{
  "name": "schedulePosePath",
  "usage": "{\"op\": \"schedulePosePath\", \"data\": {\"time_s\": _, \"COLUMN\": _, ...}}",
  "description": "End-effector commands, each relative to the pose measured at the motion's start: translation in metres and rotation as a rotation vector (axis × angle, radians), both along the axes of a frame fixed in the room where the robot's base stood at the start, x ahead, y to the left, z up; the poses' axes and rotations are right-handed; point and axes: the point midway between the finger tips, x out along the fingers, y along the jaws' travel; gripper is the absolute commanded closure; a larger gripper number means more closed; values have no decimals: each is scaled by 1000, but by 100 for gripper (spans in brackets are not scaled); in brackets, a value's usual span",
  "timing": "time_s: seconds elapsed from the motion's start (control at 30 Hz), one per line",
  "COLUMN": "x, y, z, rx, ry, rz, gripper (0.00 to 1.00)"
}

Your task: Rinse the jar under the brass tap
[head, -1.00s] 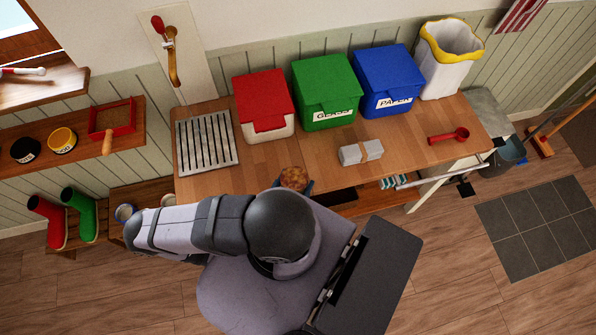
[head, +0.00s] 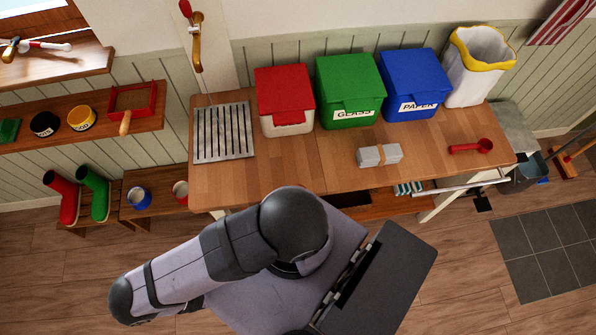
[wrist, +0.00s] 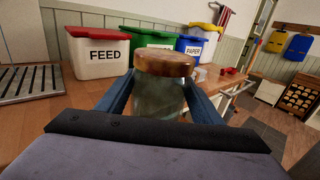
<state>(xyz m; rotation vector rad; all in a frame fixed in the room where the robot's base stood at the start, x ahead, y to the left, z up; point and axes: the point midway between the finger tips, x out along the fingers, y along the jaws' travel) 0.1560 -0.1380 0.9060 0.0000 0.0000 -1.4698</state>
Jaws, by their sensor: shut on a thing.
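In the wrist view the glass jar (wrist: 158,97) has a brown lid (wrist: 165,63) and stands upright between the blue fingers of my gripper (wrist: 160,100), which is shut on it. In the head view the jar and gripper are hidden behind my own arm. The brass tap (head: 196,42) with a red handle is on a pale wall panel at the back left. Below it, the slatted metal drain grate (head: 222,158) lies on the wooden counter (head: 270,168); part of the grate (wrist: 30,82) also shows at the left of the wrist view.
Red-lidded FEED bin (head: 286,102), green GLASS bin (head: 350,90) and blue PAPER bin (head: 414,84) stand along the counter's back. A grey block (head: 379,155) and red scoop (head: 471,146) lie to the right. The counter between the grate and the block is clear.

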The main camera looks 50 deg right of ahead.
Motion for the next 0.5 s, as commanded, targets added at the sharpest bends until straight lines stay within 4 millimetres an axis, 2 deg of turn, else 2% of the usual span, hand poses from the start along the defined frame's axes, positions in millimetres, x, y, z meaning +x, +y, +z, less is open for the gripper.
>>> {"op": "schedulePosePath", "data": {"time_s": 0.33, "x": -8, "y": -3, "z": -5, "rx": 0, "ry": -2, "rz": -85, "gripper": 70}}
{"op": "schedulePosePath", "data": {"time_s": 0.5, "x": -6, "y": 10, "z": -16, "rx": 5, "ry": -6, "rz": -225, "gripper": 70}}
